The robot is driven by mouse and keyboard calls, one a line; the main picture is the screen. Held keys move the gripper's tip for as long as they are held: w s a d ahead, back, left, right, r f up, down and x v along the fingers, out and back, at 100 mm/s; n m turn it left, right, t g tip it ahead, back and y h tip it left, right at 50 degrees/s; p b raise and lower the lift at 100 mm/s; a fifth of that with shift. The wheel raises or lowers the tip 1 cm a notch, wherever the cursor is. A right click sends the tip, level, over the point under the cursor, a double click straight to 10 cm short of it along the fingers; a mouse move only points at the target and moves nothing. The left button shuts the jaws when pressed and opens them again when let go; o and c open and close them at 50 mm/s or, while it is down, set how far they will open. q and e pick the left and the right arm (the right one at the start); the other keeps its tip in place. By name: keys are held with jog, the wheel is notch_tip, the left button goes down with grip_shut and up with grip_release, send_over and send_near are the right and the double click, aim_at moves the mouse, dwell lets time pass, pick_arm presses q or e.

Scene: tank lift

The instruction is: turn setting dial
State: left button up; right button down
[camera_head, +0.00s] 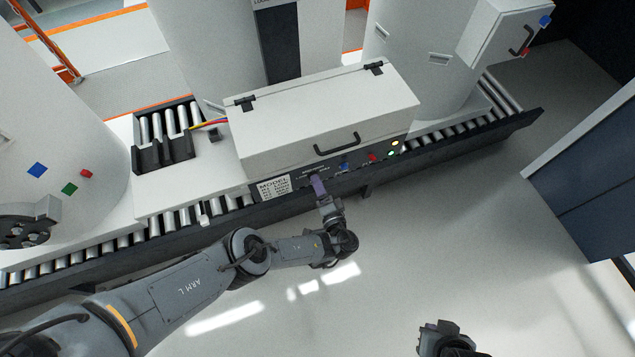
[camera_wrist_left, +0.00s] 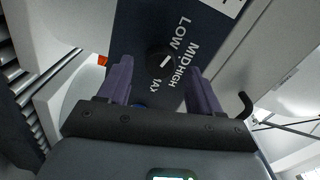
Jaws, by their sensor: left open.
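The setting dial (camera_wrist_left: 161,63) is a round black knob with a white pointer line on a dark panel (camera_wrist_left: 140,25). The words LOW, MID, HIGH and a partly hidden MAX are printed beside it. My left gripper (camera_wrist_left: 160,66) is open, with one purple finger on each side of the dial in the picture; I cannot tell whether they touch it. In the head view my left gripper (camera_head: 318,186) is at the front panel of the white box (camera_head: 318,112) and hides the dial. Part of my right arm's end (camera_head: 445,339) shows at the bottom edge; its jaws are unclear.
Right of my left gripper, the panel has a blue button (camera_head: 343,166), a red button (camera_head: 372,157) and lit indicators. A black handle (camera_head: 338,146) is on the box lid above. A roller conveyor (camera_head: 470,123) runs along the box. The floor in front is clear.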

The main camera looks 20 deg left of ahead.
pick_arm(q)
jog(key=p+v, duration=0.1)
jog(key=v, duration=0.8)
jog(key=shift+s+d, duration=0.1)
jog(key=shift+s, duration=0.05)
